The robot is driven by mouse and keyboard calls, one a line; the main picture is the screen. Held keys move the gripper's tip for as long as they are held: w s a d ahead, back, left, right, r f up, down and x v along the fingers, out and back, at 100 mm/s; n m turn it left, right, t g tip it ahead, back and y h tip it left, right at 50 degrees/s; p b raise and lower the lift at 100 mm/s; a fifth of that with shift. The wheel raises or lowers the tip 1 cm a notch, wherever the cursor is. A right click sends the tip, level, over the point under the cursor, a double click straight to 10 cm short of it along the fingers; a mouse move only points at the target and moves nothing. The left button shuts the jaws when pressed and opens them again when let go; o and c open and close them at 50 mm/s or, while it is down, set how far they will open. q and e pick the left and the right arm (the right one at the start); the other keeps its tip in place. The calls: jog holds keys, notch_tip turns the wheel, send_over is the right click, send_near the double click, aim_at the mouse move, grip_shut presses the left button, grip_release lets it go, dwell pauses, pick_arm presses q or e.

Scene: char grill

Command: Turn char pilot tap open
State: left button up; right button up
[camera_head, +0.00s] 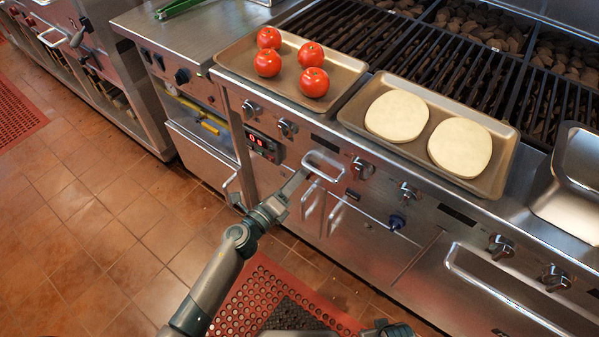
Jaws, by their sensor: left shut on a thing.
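My left gripper (302,175) reaches the front of the char grill from below. It is shut at the left end of a pale loop handle (323,160) on the grill's front panel; its fingertips are small and hard to make out. A tap labelled as the pilot tap cannot be told for sure. A blue knob (397,222) sits lower on the panel to the right of the gripper, apart from it. My right gripper does not show.
Two trays stand on the grill's front ledge, one with tomatoes (268,62), one with pale round patties (396,116). Two upright door handles (335,217) are below the gripper. A long handle (500,287) juts out at right. A red mat (262,290) lies on the floor.

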pick_arm(q)
jog(key=shift+a+f+n+p, duration=0.15)
jog(key=shift+n+p, duration=0.8)
jog(key=shift+n, duration=2.05)
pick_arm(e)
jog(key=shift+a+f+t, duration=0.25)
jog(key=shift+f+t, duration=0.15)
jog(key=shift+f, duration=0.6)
pick_arm(q)
jog(key=shift+f, duration=0.1)
jog(key=o, duration=1)
jog(key=b+v, duration=0.1)
jog(key=v, duration=1.6)
jog(key=shift+s+a+b, duration=0.1)
jog(key=shift+b, duration=0.25)
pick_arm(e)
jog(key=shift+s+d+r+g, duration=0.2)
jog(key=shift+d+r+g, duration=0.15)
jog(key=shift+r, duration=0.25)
